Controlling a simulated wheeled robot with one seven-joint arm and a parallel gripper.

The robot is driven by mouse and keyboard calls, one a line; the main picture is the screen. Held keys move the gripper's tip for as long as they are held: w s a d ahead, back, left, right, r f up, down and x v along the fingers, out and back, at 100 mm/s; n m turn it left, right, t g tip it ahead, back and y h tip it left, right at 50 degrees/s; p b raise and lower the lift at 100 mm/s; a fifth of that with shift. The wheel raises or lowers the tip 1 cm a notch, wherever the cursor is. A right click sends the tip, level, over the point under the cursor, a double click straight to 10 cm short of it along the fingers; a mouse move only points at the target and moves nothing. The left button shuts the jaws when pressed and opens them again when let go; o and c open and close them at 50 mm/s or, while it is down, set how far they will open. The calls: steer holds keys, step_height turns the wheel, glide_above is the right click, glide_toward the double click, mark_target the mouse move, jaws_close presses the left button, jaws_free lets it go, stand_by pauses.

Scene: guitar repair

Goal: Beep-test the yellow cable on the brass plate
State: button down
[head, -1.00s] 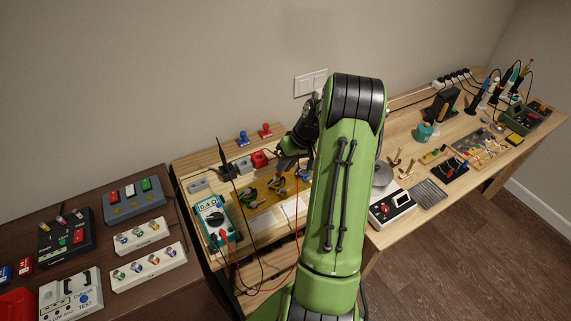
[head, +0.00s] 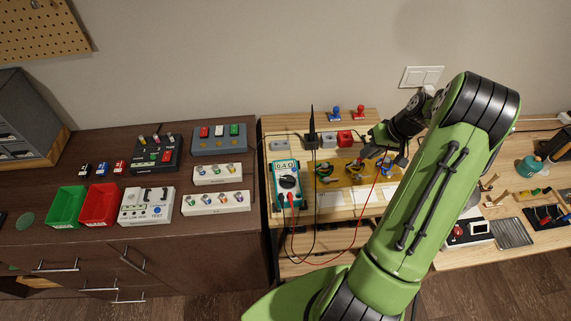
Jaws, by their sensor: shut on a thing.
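The brass plate (head: 341,173) lies on the light wooden bench. Several small coiled cables in different colours sit on it, too small to tell which is the yellow cable. My gripper (head: 373,152) is above the right part of the plate, tilted down. It appears shut on the red test probe, whose red lead (head: 352,243) loops from the meter up to it. The probe's tip is hidden or too small to see. The teal multimeter (head: 277,190) lies left of the plate. The black probe (head: 312,112) stands upright behind the plate.
The dark cabinet (head: 95,229) at left holds green and red bins and several button boxes. Tools crowd the bench at right.

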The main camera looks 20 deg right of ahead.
step_height(320, 180, up, 6)
steer(key=p, duration=0.5)
steer(key=shift+r, duration=0.1)
stand_by(0.4)
